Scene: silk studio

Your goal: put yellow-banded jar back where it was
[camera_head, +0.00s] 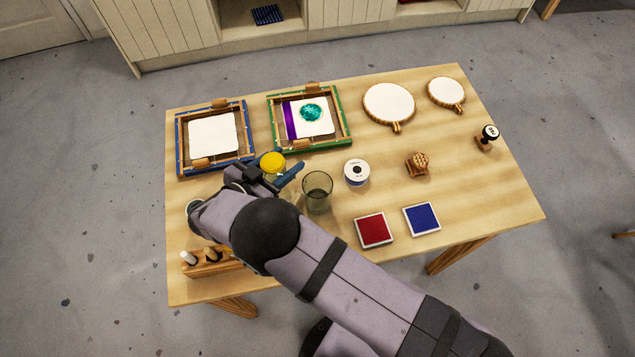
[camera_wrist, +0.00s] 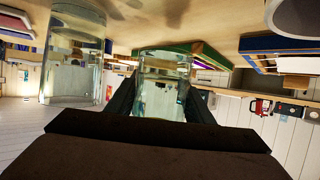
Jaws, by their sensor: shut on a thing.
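The jar with a yellow top (camera_head: 272,162) is between the fingers of my gripper (camera_head: 277,176), just below the green-edged frame. My gripper is shut on it. In the wrist view the jar shows as clear glass (camera_wrist: 165,70) between the dark fingers (camera_wrist: 160,100); no yellow band is visible there. The jar's lower part is hidden by my gripper in the head view. I cannot tell whether it touches the table.
A clear glass (camera_head: 317,190) stands close right of my gripper. A blue-edged frame (camera_head: 180,160) and a green-edged frame (camera_head: 345,128) lie behind. A white-topped round container (camera_head: 357,171), a red pad (camera_head: 374,230) and a blue pad (camera_head: 422,219) stand right. The table's right front is clear.

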